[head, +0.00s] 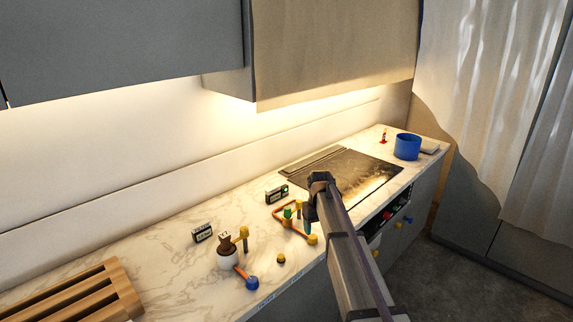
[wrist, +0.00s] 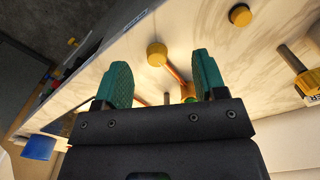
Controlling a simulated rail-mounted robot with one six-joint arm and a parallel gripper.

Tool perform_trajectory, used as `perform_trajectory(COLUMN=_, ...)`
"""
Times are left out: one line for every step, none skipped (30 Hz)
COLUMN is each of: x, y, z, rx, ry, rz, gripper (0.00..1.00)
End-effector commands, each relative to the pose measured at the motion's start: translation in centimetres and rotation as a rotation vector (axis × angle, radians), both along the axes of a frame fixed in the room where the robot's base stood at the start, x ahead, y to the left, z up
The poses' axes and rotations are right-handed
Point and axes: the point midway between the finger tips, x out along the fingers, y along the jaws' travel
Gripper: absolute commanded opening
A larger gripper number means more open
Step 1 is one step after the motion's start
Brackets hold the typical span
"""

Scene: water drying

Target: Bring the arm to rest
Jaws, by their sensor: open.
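My arm reaches from the lower right over the marble counter (head: 190,265) in the head view. My gripper (wrist: 165,78) shows in the wrist view with its two teal fingers spread wide apart. An orange pipe piece with a yellow knob (wrist: 156,53) lies beyond the fingers. A small yellow-green part (wrist: 188,92) shows in the gap between the fingers, partly hidden by the gripper body. I see nothing clamped. In the head view my arm hides part of the pipe piece (head: 280,217), and the fingertips are hard to make out.
A black cooktop (head: 350,170) lies beyond my arm, with a blue pot (head: 407,146) past it. Cabinets (head: 330,50) hang above the counter.

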Motion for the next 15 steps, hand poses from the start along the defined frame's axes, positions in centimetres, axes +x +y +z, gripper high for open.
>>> perform_trajectory(x=-6.3, y=0.0, z=-0.2, rx=0.000, ry=0.001, rz=-0.052, gripper=0.65)
perform_trajectory(x=-9.3, y=-0.1, z=-0.3, rx=-0.001, ry=0.001, rz=-0.088, gripper=0.65)
perform_trajectory(x=-13.3, y=-0.1, z=-0.4, rx=0.000, ry=0.000, rz=-0.132, gripper=0.65)
perform_trajectory(x=-16.2, y=-0.1, z=-0.5, rx=-0.001, ry=0.000, rz=-0.162, gripper=0.65)
perform_trajectory(x=-19.0, y=-0.1, z=-0.5, rx=-0.002, ry=0.000, rz=-0.188, gripper=0.65)
perform_trajectory(x=-22.3, y=-0.1, z=-0.6, rx=-0.002, ry=0.000, rz=-0.217, gripper=0.65)
perform_trajectory(x=-24.6, y=-0.2, z=-0.7, rx=-0.002, ry=0.000, rz=-0.234, gripper=0.65)
perform_trajectory(x=-26.5, y=-0.2, z=-0.8, rx=-0.002, ry=0.000, rz=-0.245, gripper=0.65)
perform_trajectory(x=-28.7, y=-0.2, z=-0.8, rx=-0.002, ry=0.000, rz=-0.254, gripper=0.65)
perform_trajectory(x=-30.0, y=-0.2, z=-0.9, rx=-0.002, ry=0.000, rz=-0.256, gripper=0.65)
perform_trajectory(x=-31.0, y=-0.2, z=-0.9, rx=-0.002, ry=0.000, rz=-0.255, gripper=0.65)
perform_trajectory(x=-31.9, y=-0.2, z=-1.0, rx=-0.002, ry=0.000, rz=-0.254, gripper=0.65)
perform_trajectory(x=-32.3, y=-0.2, z=-1.0, rx=-0.002, ry=0.000, rz=-0.254, gripper=0.65)
perform_trajectory(x=-32.5, y=-0.2, z=-1.0, rx=-0.002, ry=0.000, rz=-0.254, gripper=0.65)
perform_trajectory(x=-32.5, y=-0.2, z=-1.1, rx=-0.002, ry=0.000, rz=-0.254, gripper=0.65)
